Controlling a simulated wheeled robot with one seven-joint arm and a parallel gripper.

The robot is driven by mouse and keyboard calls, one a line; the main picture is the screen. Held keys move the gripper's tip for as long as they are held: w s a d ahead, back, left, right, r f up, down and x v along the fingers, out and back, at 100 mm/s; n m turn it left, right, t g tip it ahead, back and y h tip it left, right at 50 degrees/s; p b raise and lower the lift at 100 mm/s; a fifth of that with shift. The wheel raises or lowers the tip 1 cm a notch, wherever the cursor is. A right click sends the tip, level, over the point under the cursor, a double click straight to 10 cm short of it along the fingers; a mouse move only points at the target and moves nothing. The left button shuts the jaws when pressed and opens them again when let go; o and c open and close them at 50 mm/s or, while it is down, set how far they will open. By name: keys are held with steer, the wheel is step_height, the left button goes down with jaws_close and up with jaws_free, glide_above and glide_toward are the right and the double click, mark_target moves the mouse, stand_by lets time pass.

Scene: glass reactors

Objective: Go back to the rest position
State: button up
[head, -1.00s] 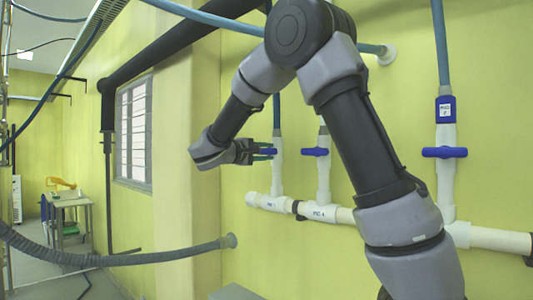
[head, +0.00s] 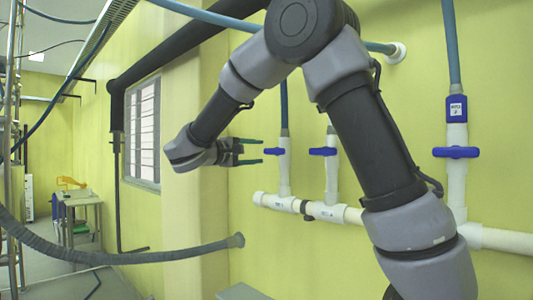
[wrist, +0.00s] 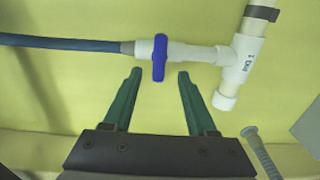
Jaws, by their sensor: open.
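My gripper (head: 250,151) is open and empty, with two green fingers pointing right in the head view. It is just left of the leftmost blue valve handle (head: 274,151) and apart from it. In the wrist view my gripper (wrist: 156,80) shows its fingers spread, with the same blue handle (wrist: 159,58) ahead, between and beyond the tips. That handle sits across its white pipe (wrist: 194,54), which joins a blue hose on one side and a white tee on the other.
Two more blue handles (head: 323,151) (head: 456,152) sit on white risers along the white wall pipe (head: 350,215). A grey corrugated hose (head: 130,257) crosses low at the left. A window (head: 143,133) and a small table (head: 80,200) are farther left. The floor there has free room.

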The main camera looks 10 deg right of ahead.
steer(key=shift+v, duration=1.05)
steer(key=s+d+f+m+g+y, duration=0.2)
steer(key=s+d+f+g+y, duration=0.25)
steer(key=d, duration=0.45)
steer(key=s+d+f+m+g+y, duration=0.2)
steer(key=s+d+f+g+y, duration=0.15)
steer(key=s+d, duration=0.4)
steer(key=s+a+f+m+t+y, duration=0.1)
steer(key=s+a+m+t+y, duration=0.1)
steer(key=s+m+t+y, duration=0.2)
steer(key=s+m+y, duration=0.3)
steer(key=s+y, duration=0.1)
steer(key=s, duration=0.3)
steer(key=shift+s+t+y, duration=0.25)
steer(key=shift+t+y, duration=0.05)
